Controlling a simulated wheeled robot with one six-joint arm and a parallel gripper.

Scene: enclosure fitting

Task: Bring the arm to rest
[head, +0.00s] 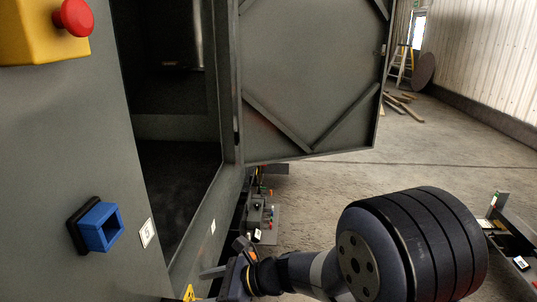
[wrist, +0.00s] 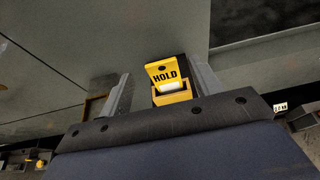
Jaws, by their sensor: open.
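My gripper (head: 212,273) is at the bottom of the head view, in front of the lower part of the grey enclosure (head: 165,235). In the wrist view my gripper (wrist: 162,78) is open, with its two grey fingers apart. My dark arm fills the lower right of the head view.
The enclosure's door (head: 310,75) stands open to the right. A red button on a yellow box (head: 40,35) and a blue square socket (head: 100,227) are on the front. Parts lie on a low tray (head: 264,238) beneath the door. Another tray (head: 515,245) is at the right edge.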

